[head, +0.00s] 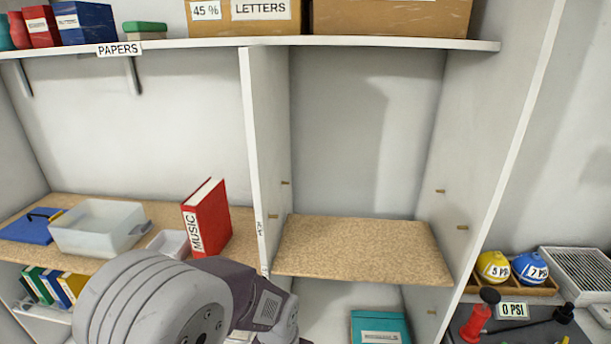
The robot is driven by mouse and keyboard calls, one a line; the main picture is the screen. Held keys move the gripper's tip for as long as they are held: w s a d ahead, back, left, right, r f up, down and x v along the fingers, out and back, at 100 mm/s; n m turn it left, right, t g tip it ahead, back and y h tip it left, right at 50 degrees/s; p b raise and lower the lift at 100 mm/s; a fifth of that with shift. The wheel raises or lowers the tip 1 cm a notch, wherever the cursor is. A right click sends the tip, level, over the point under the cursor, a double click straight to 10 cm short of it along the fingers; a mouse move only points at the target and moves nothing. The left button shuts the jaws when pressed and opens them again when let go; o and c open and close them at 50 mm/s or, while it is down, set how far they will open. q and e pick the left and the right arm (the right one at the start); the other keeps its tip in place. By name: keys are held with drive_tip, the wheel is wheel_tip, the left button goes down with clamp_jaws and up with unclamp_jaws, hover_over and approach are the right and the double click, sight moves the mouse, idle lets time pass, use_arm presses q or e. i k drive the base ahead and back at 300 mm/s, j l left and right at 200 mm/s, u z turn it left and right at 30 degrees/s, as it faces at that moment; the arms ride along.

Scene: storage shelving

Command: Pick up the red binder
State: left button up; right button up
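A red binder (211,217) with a white spine label reading "MUSIC" stands upright, slightly tilted, on the left wooden shelf. It is right of a small white tray and left of the vertical divider. A grey and dark arm of mine fills the lower middle of the head view, just below the binder. It may hide the lowest part of the binder's surroundings. No gripper fingers show in the head view, so neither gripper can be seen.
A clear plastic bin (99,229), a small white tray (170,243) and a blue clipboard (30,227) lie left of the binder. A white divider (256,150) stands to its right. The right wooden shelf (360,250) is bare. Several binders stand below left.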

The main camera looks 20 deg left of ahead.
sight(205, 213)
drive_tip(key=k+j+u, duration=0.1)
drive_tip(key=u, duration=1.35)
